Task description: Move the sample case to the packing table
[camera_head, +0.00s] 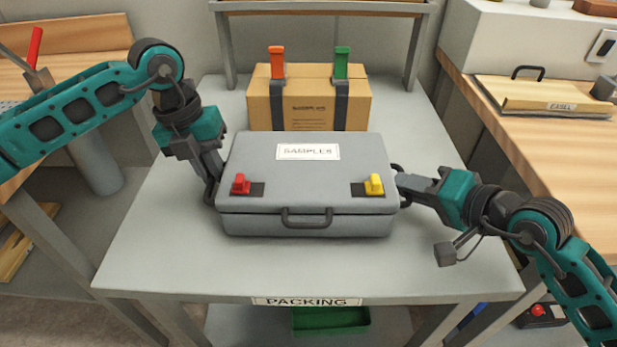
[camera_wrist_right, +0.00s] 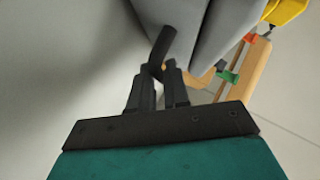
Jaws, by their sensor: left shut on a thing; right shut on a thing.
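The grey sample case (camera_head: 308,177) is over the packing table (camera_head: 150,262), level, with its label up and its front handle toward me. Whether its underside touches the tabletop cannot be told. It has a red latch (camera_head: 240,184) and a yellow latch (camera_head: 374,185). My left gripper (camera_head: 211,188) is shut on the case's left side handle. My right gripper (camera_head: 402,182) is shut on the right side handle. In the right wrist view, the right fingers (camera_wrist_right: 160,78) close around the dark handle beside the case wall (camera_wrist_right: 205,30).
A cardboard box (camera_head: 309,100) with an orange and a green clip stands behind the case on the packing table. A wooden bench (camera_head: 530,140) on the right holds a folder-like board (camera_head: 540,93). The front strip of the packing table is clear. A green tray (camera_head: 331,320) sits below.

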